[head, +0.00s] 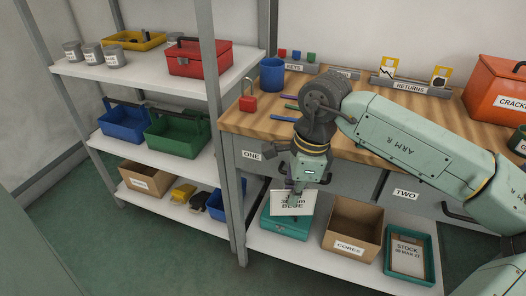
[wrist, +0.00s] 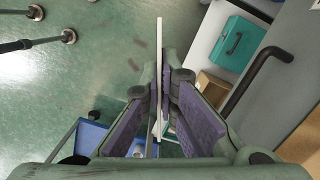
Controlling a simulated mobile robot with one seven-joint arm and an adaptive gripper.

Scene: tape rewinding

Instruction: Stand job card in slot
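The job card (head: 292,204) is white with dark print that seems to read "30 mm BLUE". It hangs below my gripper (head: 296,187), in front of the bench and over the lower shelf. In the wrist view the card (wrist: 159,55) shows edge-on as a thin white strip between the finger pads. My gripper (wrist: 160,95) is shut on it. Grey slotted holders stand along the back of the bench: one marked RETURNS (head: 409,88) with two picture cards upright, one marked KEYS (head: 295,68), and one between them, partly hidden by my arm.
The wooden bench (head: 262,122) carries a blue cup (head: 272,74), a red padlock (head: 248,103), pens and an orange toolbox (head: 497,88). Below are a teal case (head: 284,226), a CORES box (head: 352,228) and a STOCK tray (head: 410,262). Shelving (head: 150,75) stands left.

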